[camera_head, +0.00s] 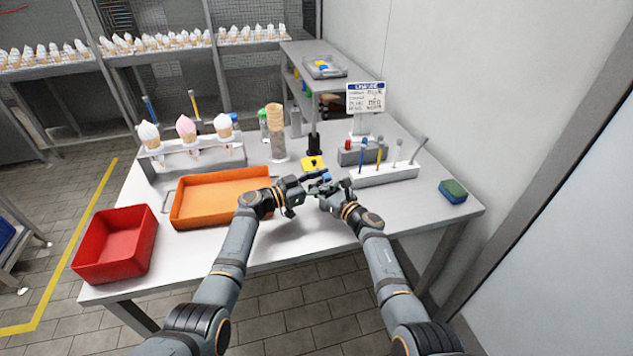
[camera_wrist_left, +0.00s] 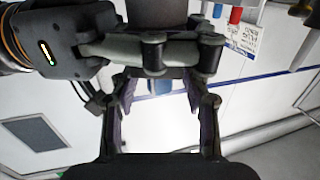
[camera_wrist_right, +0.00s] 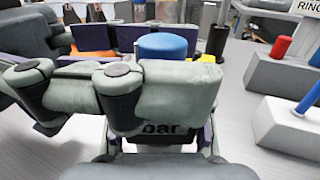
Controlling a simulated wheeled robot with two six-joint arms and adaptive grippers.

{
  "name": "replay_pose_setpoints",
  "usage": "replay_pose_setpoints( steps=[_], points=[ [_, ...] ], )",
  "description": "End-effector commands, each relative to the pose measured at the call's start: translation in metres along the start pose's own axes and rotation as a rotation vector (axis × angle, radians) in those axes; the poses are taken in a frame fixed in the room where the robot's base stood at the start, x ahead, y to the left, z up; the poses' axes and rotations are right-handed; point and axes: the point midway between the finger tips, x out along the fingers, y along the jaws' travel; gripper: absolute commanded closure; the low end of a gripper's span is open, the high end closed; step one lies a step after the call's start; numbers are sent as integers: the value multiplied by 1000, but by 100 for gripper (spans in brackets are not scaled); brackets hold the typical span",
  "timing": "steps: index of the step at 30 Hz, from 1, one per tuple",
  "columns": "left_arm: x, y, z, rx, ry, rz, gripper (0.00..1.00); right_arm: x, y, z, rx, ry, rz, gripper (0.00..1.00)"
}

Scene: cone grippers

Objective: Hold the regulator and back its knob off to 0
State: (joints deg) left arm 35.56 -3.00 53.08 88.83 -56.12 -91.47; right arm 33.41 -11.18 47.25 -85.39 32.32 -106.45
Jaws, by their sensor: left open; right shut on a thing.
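The regulator shows in the right wrist view as a dark body (camera_wrist_right: 165,131) marked "bar", between the fingers of my right gripper (camera_wrist_right: 160,143), which is shut on it. Its blue knob (camera_wrist_right: 165,45) stands at the top, beyond grey finger links that cross in front. In the head view the knob (camera_head: 326,178) is a small blue spot by my right gripper (camera_head: 325,187). My left gripper (camera_head: 300,188) is open close beside it, and its fingers (camera_wrist_left: 163,115) stand apart in the left wrist view. The dial reading is hidden.
An orange tray (camera_head: 180,218) and a red bin (camera_head: 117,262) are on the left of the table. A white rack (camera_head: 400,175) with coloured sticks and a green-blue sponge (camera_head: 453,190) are at right. A cone rack (camera_head: 200,155) and yellow block (camera_head: 312,163) stand behind.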

Motion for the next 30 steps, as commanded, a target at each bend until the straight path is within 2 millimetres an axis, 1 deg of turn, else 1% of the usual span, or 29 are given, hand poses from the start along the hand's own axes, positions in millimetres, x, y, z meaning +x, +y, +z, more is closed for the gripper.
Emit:
replay_pose_setpoints(
  steps=[5, 9, 12, 15, 19, 29, 30],
  points=[
    [-37, -1, 2, 4, -4, -3, 53, 0, 0, -1, -1, 2, -1, 100],
    [-72, 0, 2, 3, -6, -1, 53, 0, 0, -1, 0, 2, -1, 100],
    [-92, 0, 1, 4, -4, -1, 53, 0, 0, -1, 0, 2, -1, 100],
    [-106, 0, 1, 2, -3, -1, 53, 0, 0, -1, 0, 2, 0, 100],
    [-115, 0, 0, 1, -1, 0, 53, 0, 0, -1, 0, 2, 0, 100],
    [-116, 0, 0, 1, -1, 0, 53, 0, 0, -1, 0, 2, 0, 100],
    [-116, 0, 0, 1, -1, 0, 53, 0, 0, -1, 0, 2, 0, 70]
  ],
)
